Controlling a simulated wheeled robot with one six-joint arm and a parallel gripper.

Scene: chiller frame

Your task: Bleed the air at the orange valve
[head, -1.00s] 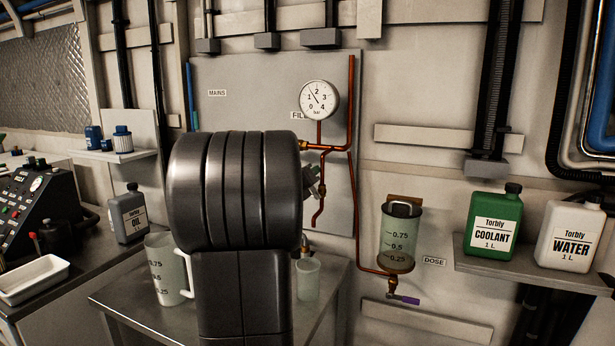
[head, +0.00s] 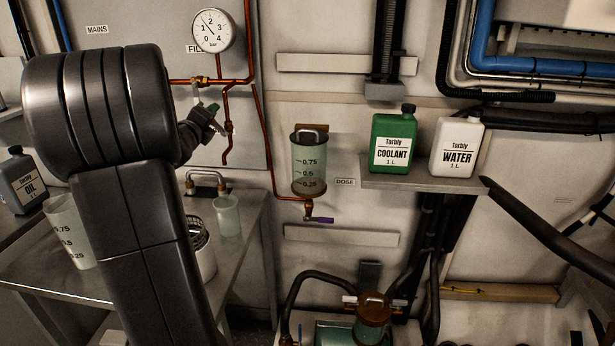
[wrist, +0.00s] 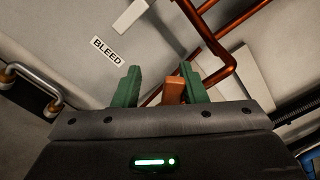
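My gripper (head: 211,110) is beside the copper pipe (head: 228,142) below the pressure gauge (head: 212,30). In the wrist view, its two green fingers (wrist: 160,86) are apart. A small orange-brown piece (wrist: 173,90), which looks like the orange valve's handle, shows between them, closer to the right finger. A gap shows on its left; contact on its right side is unclear. A BLEED label (wrist: 107,50) is on the wall to the left. In the head view the valve is not clearly seen behind the gripper. The gauge needle points up and left, between 1 and 2.
A dosing vessel (head: 309,165) with a purple-handled valve (head: 320,220) hangs right of the pipes. Green coolant (head: 394,140) and white water (head: 456,147) bottles stand on a shelf. A clear cup (head: 227,215) and a jug (head: 68,235) stand on the bench (head: 240,260).

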